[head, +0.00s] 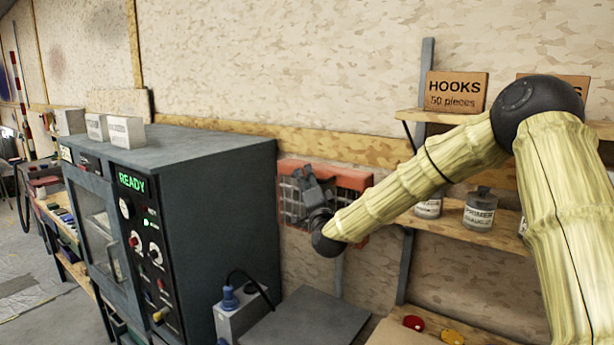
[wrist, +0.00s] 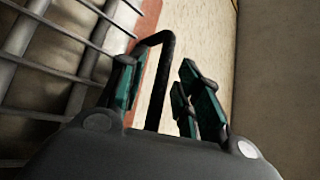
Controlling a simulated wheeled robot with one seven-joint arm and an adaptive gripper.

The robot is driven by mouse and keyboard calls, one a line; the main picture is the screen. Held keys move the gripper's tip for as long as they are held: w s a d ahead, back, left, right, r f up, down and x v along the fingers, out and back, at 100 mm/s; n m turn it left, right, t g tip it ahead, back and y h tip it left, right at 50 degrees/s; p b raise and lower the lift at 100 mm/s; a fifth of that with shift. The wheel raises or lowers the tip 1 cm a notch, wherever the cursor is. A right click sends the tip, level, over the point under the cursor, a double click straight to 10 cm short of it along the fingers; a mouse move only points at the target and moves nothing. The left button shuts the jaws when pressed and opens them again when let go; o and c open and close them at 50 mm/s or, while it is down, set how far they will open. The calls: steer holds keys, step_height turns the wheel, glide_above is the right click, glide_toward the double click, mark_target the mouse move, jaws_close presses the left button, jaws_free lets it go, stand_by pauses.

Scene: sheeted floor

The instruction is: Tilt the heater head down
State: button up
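The heater head (head: 354,178) is an orange-red housing with a wire grille, in front of the back wall in the head view. My gripper (head: 314,185) is in front of its grille and covers part of it. In the wrist view the metal grille bars (wrist: 58,45) fill the left side, with a strip of red housing (wrist: 150,50) behind. A black bent bar, seemingly a handle (wrist: 168,55), rises between the teal finger pads of my gripper (wrist: 162,88). The fingers stand apart, with a gap visible on the bar's right side. Whether the left pad touches the bar cannot be told.
A dark cabinet (head: 215,170) with a lit READY panel stands left of the heater. A shelf (head: 470,232) with cans and a HOOKS box (head: 457,92) are at the right. A grey box with a blue plug (head: 240,310) and a grey surface (head: 315,322) lie below.

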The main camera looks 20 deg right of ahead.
steer(key=shift+w, duration=0.1)
jaws_close()
steer(key=shift+f+b, duration=0.15)
steer(key=shift+b, duration=0.15)
